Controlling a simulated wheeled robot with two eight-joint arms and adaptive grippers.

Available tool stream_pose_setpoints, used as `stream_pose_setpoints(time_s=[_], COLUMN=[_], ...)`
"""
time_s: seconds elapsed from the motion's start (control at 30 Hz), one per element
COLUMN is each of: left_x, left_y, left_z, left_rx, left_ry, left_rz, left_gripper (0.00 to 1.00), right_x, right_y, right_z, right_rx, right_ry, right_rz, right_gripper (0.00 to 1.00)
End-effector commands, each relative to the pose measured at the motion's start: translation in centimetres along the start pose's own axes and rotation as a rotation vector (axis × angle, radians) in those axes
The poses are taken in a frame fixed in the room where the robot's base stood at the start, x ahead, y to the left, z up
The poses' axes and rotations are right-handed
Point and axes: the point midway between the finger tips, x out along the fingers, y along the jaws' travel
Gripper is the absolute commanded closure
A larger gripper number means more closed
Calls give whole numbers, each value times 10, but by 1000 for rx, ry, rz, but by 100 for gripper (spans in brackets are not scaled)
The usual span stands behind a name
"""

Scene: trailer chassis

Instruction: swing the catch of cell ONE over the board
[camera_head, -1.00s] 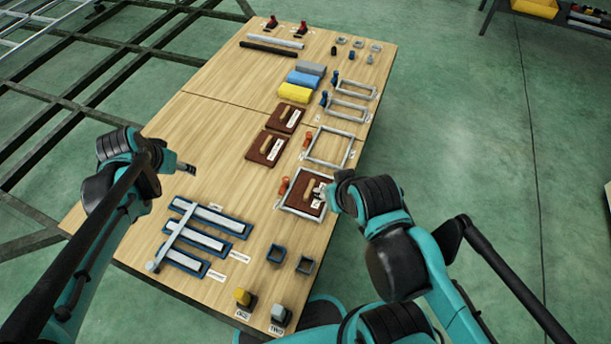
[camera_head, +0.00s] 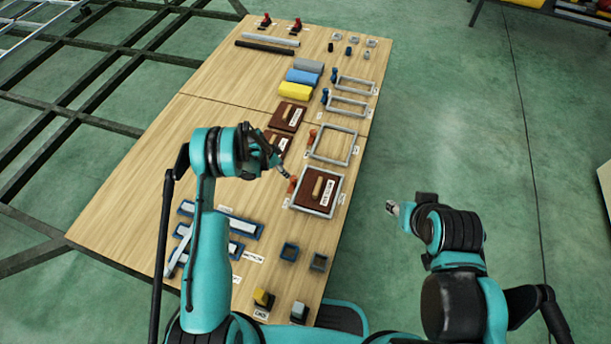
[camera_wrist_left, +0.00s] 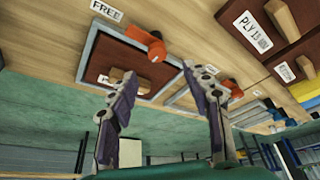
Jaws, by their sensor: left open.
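A brown board (camera_head: 313,199) with a wooden handle lies inside a grey frame (camera_head: 338,190), which I take for cell ONE; its label is unreadable. Its orange catch (camera_head: 292,184) stands at the frame's left edge. In the left wrist view the catch (camera_wrist_left: 155,47) is at the frame edge near a FREE label, and the board (camera_wrist_left: 120,58) lies beside it. I cannot tell whether the catch overlaps the board. My left gripper (camera_head: 287,174) is open and close to the catch, apart from it in the wrist view (camera_wrist_left: 159,76). My right gripper (camera_head: 393,208) is off the table's right side, its jaws unclear.
An empty grey frame (camera_head: 352,153) with another orange catch (camera_head: 312,138) lies just beyond. Brown boards (camera_head: 287,116) lie left of it, one partly hidden by my left arm. Floor to the right is clear.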

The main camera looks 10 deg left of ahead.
Motion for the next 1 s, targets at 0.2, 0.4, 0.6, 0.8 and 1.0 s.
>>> stream_pose_setpoints(time_s=[0.2, 0.4, 0.6, 0.8, 1.0], left_x=[23, 57, 82, 88, 88], left_y=[2, 2, 2, 2, 2], left_z=[6, 6, 5, 5, 4], left_rx=[16, 15, 14, 13, 13], left_ry=[2, 2, 2, 2, 2], left_rz=[8, 7, 7, 7, 7], left_gripper=[51, 51, 51, 51, 56], right_x=[4, 16, 24, 25, 24], right_y=[0, 0, 0, 0, 0], right_z=[3, 11, 17, 18, 17], right_rx=[0, 0, 0, 0, 0], right_ry=[0, 0, 0, 0, 0], right_rz=[0, 0, 0, 0, 0], right_gripper=[60, 60, 60, 60, 60])
